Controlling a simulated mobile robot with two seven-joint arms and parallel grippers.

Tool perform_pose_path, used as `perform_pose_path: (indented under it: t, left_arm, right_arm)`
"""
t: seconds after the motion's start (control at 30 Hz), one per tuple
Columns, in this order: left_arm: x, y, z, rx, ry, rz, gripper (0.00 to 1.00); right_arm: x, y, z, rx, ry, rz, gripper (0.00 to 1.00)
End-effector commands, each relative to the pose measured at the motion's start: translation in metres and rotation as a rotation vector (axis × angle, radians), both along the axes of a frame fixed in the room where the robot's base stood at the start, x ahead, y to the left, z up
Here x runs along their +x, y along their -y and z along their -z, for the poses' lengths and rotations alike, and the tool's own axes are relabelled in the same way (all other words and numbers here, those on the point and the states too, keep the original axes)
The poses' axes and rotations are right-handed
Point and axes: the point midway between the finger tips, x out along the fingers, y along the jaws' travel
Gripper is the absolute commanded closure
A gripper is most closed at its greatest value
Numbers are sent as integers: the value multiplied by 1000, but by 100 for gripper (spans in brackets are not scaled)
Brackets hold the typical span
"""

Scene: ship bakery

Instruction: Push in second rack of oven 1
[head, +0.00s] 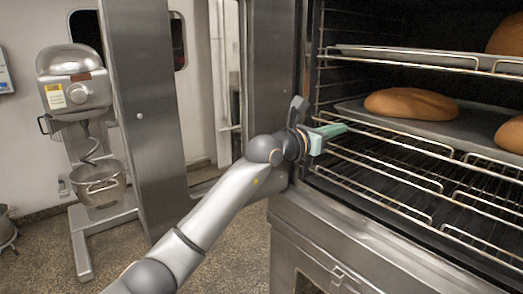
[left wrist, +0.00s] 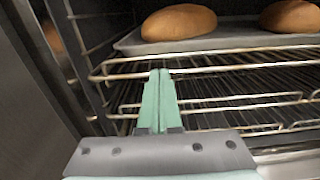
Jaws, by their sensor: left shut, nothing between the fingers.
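The oven (head: 310,215) stands open at the right of the head view, with several wire racks inside. A rack with a grey tray (head: 360,108) and bread loaves (head: 410,103) sits below the upper rack (head: 440,58). My left gripper (head: 343,129) is shut and empty at the left front of that rack. In the left wrist view the green fingers (left wrist: 160,75) are together, and their tips overlap the front bar of the loaf rack (left wrist: 220,55). I cannot tell whether they touch it. Lower bare racks (left wrist: 230,103) show below. My right gripper is not in view.
A stand mixer (head: 75,85) with a steel bowl (head: 98,185) stands at the left. A steel panel (head: 140,110) stands between it and my left arm. The oven's left side wall (left wrist: 45,85) is close beside the fingers. Open floor (head: 225,235) shows around my arm.

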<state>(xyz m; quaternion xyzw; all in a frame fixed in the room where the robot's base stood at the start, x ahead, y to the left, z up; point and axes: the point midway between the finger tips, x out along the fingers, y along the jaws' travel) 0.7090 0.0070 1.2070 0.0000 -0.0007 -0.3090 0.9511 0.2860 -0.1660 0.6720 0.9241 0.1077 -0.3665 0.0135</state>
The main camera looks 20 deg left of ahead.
Motion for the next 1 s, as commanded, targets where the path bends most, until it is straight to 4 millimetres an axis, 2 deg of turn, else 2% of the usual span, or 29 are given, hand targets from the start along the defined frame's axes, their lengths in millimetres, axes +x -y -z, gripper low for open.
perform_pose_path:
  t: [0.2, 0.67, 0.87, 1.0]
  left_arm:
    - [8, 6, -1, -1, 1, 0, 100]
    - [9, 6, -3, -5, 6, -2, 100]
    - [3, 0, -4, -5, 10, -2, 100]
    - [-10, -9, -1, -2, 7, -1, 100]
  right_arm:
    - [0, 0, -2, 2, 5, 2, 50]
    - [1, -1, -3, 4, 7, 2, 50]
    - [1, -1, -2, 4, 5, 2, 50]
    - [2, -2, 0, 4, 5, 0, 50]
